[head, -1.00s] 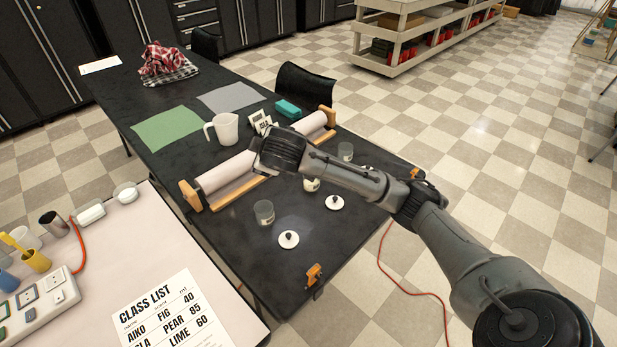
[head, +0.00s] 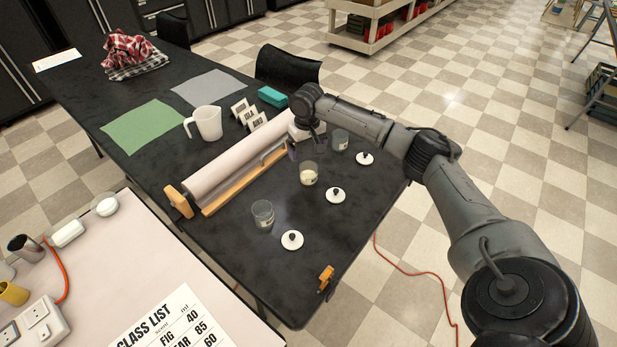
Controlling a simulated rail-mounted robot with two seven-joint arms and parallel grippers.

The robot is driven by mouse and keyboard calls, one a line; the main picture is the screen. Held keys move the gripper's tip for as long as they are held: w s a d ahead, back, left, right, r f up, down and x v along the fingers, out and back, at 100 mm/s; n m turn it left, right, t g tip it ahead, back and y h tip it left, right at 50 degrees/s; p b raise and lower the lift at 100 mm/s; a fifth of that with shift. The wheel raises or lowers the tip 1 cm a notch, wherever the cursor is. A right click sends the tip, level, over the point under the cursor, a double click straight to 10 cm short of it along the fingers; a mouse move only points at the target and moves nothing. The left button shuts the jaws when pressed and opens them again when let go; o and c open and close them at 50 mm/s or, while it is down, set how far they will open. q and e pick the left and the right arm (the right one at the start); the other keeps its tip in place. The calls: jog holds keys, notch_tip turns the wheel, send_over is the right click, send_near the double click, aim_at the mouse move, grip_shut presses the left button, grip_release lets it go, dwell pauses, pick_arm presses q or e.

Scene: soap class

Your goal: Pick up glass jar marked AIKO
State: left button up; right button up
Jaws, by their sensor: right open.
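Three small clear glass jars stand in a row on the black table: a near one (head: 263,215), a middle one (head: 308,174) with pale contents, and a far one (head: 339,141). Their labels are too small to read, so I cannot tell which is marked AIKO. My left gripper is not in view.
White lids with black knobs (head: 292,241) lie right of the jars. A paper roll on a wooden holder (head: 235,165) runs along their left. Name cards (head: 257,122), a teal block (head: 272,97) and a white pitcher (head: 207,123) stand behind. An orange clamp (head: 326,278) grips the near edge.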

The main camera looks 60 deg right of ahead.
jog(key=b, duration=0.1)
send_near(309, 171)
jog(key=a+f, duration=0.1)
jog(key=s+a+f, duration=0.1)
jog(key=shift+a, duration=0.35)
jog(key=shift+s+d+f+b, duration=0.1)
jog(key=shift+f+b, duration=0.7)
jog(key=shift+f, duration=0.55)
jog(key=shift+s+f+b, duration=0.1)
jog(key=shift+f+b, duration=0.7)
jog(key=shift+f, duration=0.5)
jog(key=c, duration=1)
jog(key=shift+r, duration=0.1)
jog(key=shift+c, duration=0.5)
jog(key=shift+r, duration=0.1)
